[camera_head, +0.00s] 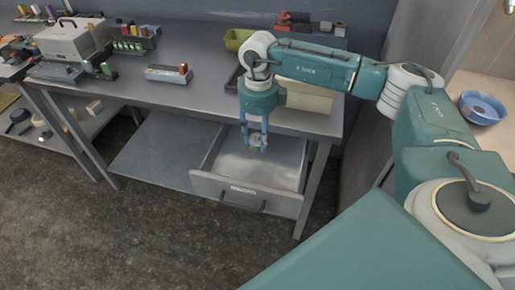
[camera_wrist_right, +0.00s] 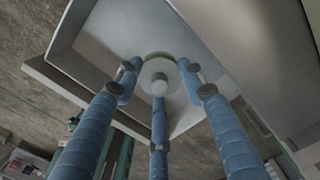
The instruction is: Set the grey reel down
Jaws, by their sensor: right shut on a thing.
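My right gripper (camera_head: 254,137) hangs down from its arm over the open drawer (camera_head: 222,189) under the workbench. Its blue fingers are shut on the grey reel (camera_wrist_right: 158,72), a round pale grey piece with a greenish rim behind it in the right wrist view. In the head view only a small part of the reel shows between the fingertips. The drawer's grey floor looks bare around it. I cannot tell whether the reel touches the drawer floor. My left gripper is not in view.
The grey workbench (camera_head: 197,95) carries a light box (camera_head: 75,40), a small rack (camera_head: 168,74), a yellow-green bin (camera_head: 236,38) and a cream block (camera_head: 306,97) behind my arm. A blue bowl (camera_head: 482,107) stands at the far right. The floor before the drawer is clear.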

